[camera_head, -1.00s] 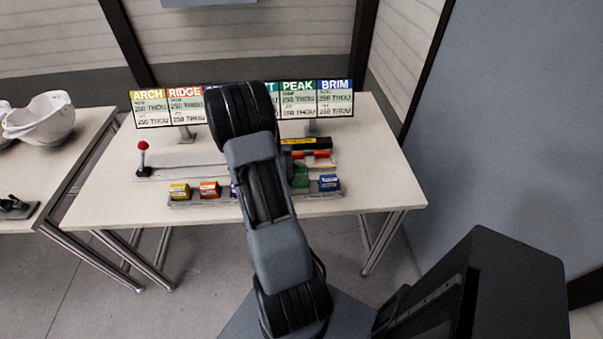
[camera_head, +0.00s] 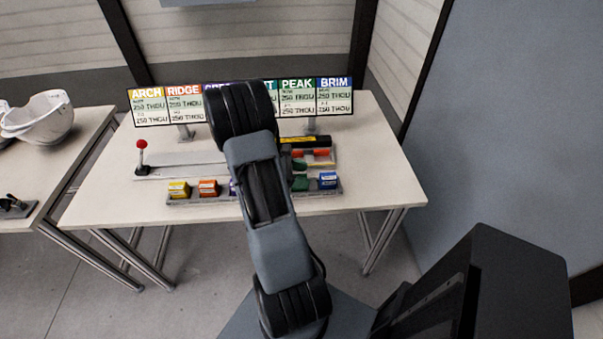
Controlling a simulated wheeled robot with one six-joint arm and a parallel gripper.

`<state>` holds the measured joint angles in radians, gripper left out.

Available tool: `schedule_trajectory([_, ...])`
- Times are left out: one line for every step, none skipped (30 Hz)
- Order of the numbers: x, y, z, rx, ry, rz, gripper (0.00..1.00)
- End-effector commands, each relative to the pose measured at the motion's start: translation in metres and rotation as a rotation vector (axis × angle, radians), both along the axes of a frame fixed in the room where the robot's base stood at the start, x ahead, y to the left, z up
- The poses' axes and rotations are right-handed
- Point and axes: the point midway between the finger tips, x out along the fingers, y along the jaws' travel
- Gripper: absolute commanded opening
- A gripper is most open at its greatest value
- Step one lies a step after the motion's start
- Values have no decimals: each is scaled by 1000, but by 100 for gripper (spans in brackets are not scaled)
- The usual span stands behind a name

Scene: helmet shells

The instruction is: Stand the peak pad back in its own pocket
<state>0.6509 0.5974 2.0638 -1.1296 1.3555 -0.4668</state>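The peak pad is most likely the green block (camera_head: 300,184), matching the green PEAK panel (camera_head: 297,97) on the sign board. It shows just right of my arm, in line with the pad rack (camera_head: 213,198) along the table front. Its lower part looks level with the blue pad (camera_head: 328,180) to its right. I cannot tell whether it is fully seated or upright. My arm runs up the middle of the view and covers the rack's centre. My gripper is hidden behind it, so its hold cannot be seen.
A yellow pad (camera_head: 179,190) and an orange pad (camera_head: 208,188) sit at the rack's left. Behind are a long grey rail (camera_head: 190,170), a red-knobbed lever (camera_head: 142,150) and a black bar with a yellow label (camera_head: 305,141). A white helmet shell (camera_head: 42,118) lies on the left table.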

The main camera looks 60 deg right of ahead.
Motion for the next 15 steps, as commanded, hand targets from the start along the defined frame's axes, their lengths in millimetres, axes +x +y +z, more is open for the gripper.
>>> schedule_trajectory([0,3,-6,13,3,3,61])
schedule_trajectory([0,3,-6,13,2,3,61])
schedule_trajectory([0,3,-7,14,3,3,61])
schedule_trajectory([0,3,-7,14,3,3,61])
schedule_trajectory([0,3,-7,14,3,3,61])
schedule_trajectory([0,3,-6,15,3,4,61])
schedule_trajectory([0,3,-6,14,3,4,61])
schedule_trajectory([0,3,-4,14,3,4,61])
schedule_trajectory([0,3,-1,14,3,4,61])
schedule_trajectory([0,3,2,14,3,4,61])
schedule_trajectory([0,3,6,14,2,4,61])
schedule_trajectory([1,3,12,13,2,5,61])
schedule_trajectory([6,6,9,12,1,6,61])
schedule_trajectory([10,9,11,9,1,7,61])
schedule_trajectory([16,13,14,8,-1,7,61])
